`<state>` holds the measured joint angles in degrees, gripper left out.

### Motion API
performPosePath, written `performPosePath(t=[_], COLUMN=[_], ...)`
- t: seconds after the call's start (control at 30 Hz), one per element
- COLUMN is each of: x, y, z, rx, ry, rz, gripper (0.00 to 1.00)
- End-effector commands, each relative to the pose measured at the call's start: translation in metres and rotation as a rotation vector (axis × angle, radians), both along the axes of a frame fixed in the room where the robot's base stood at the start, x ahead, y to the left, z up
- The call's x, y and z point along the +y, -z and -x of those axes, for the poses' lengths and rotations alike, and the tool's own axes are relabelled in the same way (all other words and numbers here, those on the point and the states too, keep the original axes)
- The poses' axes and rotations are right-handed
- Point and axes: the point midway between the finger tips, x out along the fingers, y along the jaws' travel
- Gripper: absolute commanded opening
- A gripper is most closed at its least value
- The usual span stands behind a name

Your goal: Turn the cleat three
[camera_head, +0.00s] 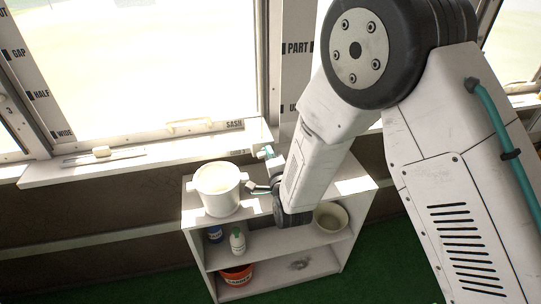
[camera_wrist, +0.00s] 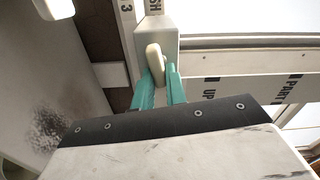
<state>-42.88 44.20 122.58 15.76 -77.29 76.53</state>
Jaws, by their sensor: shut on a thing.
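In the wrist view a cream, rounded cleat (camera_wrist: 154,60) sits on the face of a pale block. A label reading "3" (camera_wrist: 127,8) shows just above and to its left. My gripper (camera_wrist: 160,84) has its two teal fingers on either side of the cleat's lower part, shut on it. The cleat's long side runs nearly up and down in that view. In the head view my gripper (camera_head: 266,152) is at the right end of the window sill, above the shelf. The cleat cannot be made out there.
A white pot (camera_head: 218,188) stands on the shelf unit (camera_head: 255,215) close to my gripper.

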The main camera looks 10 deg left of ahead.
Motion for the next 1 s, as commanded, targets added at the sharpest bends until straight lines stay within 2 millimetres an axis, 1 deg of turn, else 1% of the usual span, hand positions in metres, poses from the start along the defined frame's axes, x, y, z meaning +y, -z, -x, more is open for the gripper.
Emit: performPosePath(t=[0.2,0.4,0.93,0.97,1.0], x=[-0.0017,-0.0018,-0.0019,-0.0019,-0.0017], y=[0.0022,0.0031,0.0037,0.0037,0.0037], z=[-0.0004,-0.0005,-0.0003,-0.0003,-0.0002], rx=[0.054,0.079,0.09,0.09,0.089], ry=[0.003,0.004,0.005,0.005,0.003], rz=[-0.1,-0.149,-0.166,-0.166,-0.166], gripper=[0.0,0.0,0.0,0.22,0.33])
